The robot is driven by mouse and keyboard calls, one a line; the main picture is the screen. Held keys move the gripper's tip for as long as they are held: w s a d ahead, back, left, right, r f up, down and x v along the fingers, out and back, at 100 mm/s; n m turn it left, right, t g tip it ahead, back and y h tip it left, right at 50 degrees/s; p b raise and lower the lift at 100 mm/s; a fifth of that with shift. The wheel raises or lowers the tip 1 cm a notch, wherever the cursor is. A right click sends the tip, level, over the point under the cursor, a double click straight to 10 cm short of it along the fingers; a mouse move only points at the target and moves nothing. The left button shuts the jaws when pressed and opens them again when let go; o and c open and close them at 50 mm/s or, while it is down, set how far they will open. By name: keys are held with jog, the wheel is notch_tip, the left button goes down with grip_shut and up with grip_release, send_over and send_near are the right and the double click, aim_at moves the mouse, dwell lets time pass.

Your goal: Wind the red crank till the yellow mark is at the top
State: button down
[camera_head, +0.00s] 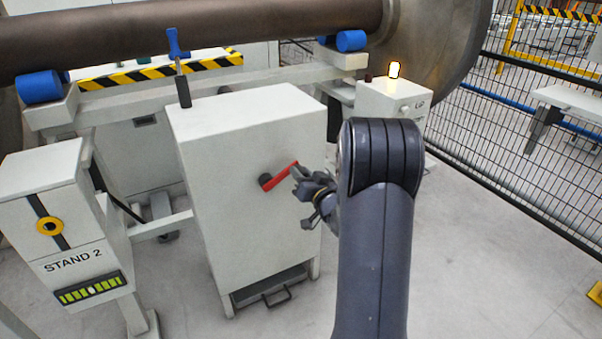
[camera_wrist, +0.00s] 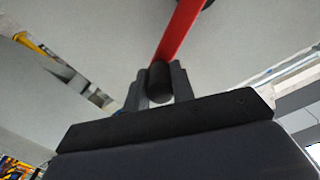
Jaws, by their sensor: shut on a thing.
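The red crank (camera_head: 280,176) sits on the front face of a grey cabinet (camera_head: 235,225). Its arm slants from a dark hub up to the right. My gripper (camera_head: 303,178) is at the outer end of the crank arm. In the wrist view the red crank arm (camera_wrist: 180,32) runs up from a black handle (camera_wrist: 160,80), and my gripper (camera_wrist: 158,84) is shut on that handle. A yellow ring (camera_head: 49,226) with a dark centre shows on a dark vertical stripe on the STAND 2 box (camera_head: 75,263). I cannot tell if this is the yellow mark.
A brown axle (camera_head: 200,35) with a large wheel (camera_head: 440,50) lies across blue rollers (camera_head: 40,87). A lit lamp (camera_head: 394,70) is on a box at right. A black mesh fence (camera_head: 520,120) bounds the right side; floor before it is clear.

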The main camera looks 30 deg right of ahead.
notch_tip(320, 180, down, 11)
jog(key=a+m, duration=0.1)
jog(key=m, duration=1.2)
jog(key=a+f+m+b, duration=0.1)
jog(key=a+f+m, duration=0.1)
jog(key=a+m, duration=0.4)
jog(key=shift+s+a+f+m, duration=0.25)
jog(key=shift+a+f+m, duration=0.1)
jog(key=shift+m, duration=0.75)
jog(key=shift+d+r, duration=0.1)
jog(key=shift+r, duration=0.1)
